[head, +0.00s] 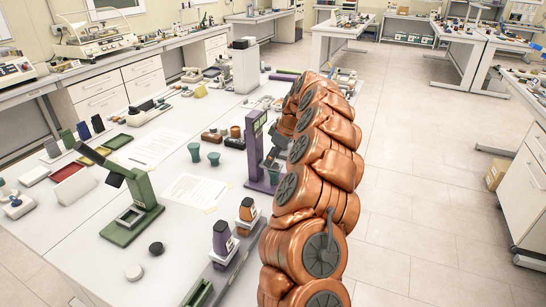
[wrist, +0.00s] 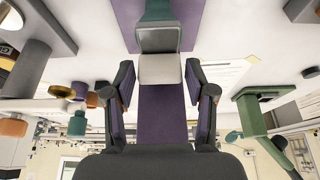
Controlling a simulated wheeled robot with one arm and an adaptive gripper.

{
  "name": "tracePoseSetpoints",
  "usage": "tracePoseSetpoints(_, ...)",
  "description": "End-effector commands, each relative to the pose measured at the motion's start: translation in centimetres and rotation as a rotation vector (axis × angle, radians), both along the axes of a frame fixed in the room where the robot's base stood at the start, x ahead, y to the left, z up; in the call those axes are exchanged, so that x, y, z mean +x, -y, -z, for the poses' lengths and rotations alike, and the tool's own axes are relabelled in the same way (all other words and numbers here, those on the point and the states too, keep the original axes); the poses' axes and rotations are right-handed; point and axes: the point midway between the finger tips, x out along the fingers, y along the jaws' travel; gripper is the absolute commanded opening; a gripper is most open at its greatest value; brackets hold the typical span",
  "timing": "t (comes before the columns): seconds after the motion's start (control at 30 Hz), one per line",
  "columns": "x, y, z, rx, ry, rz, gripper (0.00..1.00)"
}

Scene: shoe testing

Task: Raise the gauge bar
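A purple upright gauge stand (head: 256,150) with a small screen near its top stands at the right edge of the white table. In the wrist view, which shows the room upside down, its purple column (wrist: 162,115) runs between my fingers. A pale grey block (wrist: 160,69) with a dark green part (wrist: 158,12) beyond it sits in front of the column; it may be the gauge bar, but I cannot be sure. My gripper (wrist: 160,78) is open, one finger on each side of the block, with narrow gaps visible. In the head view my arm partly hides the gripper.
A green tester (head: 140,195) with a raised arm stands at the left. Two teal cups (head: 203,153), paper sheets (head: 190,190) and bottles in holders (head: 223,240) are on the table near the stand. Floor (head: 420,190) right of my arm is clear.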

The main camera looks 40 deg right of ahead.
Motion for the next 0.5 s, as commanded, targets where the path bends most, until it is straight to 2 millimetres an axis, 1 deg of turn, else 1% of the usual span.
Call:
tracePoseSetpoints(0.03, 0.00, 0.00, 0.00, 0.000, 0.000, 0.000, 0.47)
tracePoseSetpoints(0.4, 0.00, 0.00, -0.02, 0.000, 0.000, 0.000, 0.08)
tracePoseSetpoints(0.5, 0.00, -0.01, -0.02, 0.000, 0.000, 0.000, 0.00)
